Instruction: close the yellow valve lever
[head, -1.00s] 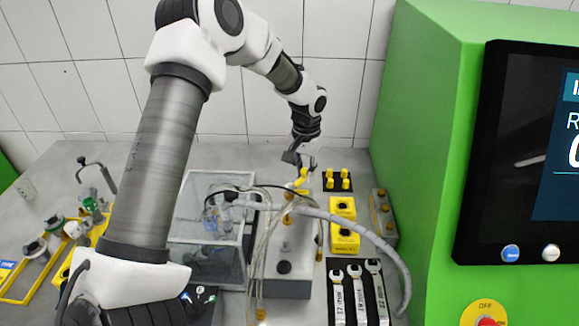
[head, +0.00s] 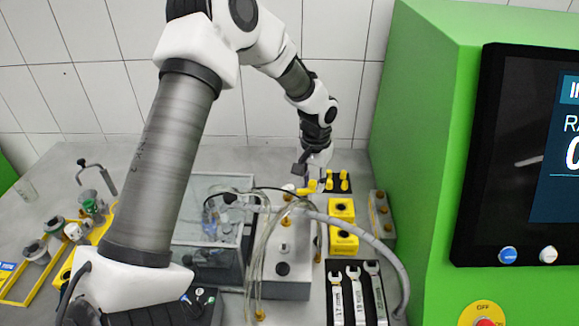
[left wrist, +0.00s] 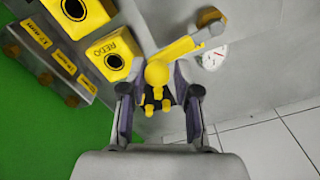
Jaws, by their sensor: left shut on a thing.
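The yellow valve lever (head: 306,188) sits on top of the grey pump unit at the back of the bench. In the left wrist view the lever (left wrist: 190,43) runs as a yellow bar from the upper right down to a round yellow knob (left wrist: 157,72). My left gripper (head: 316,172) comes down from above at the lever's right end. In the left wrist view my left gripper (left wrist: 160,86) has its fingers on both sides of the knob end and is shut on it. The exact contact is partly hidden. My right gripper is not in view.
Yellow pegs (head: 344,180) on a black plate stand close to the right of my gripper. Yellow button boxes (head: 343,240) and wrenches (head: 356,290) lie nearer. Hoses (head: 345,222) cross the pump. A green cabinet (head: 430,120) bounds the right. A white gauge (left wrist: 214,57) is beside the lever.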

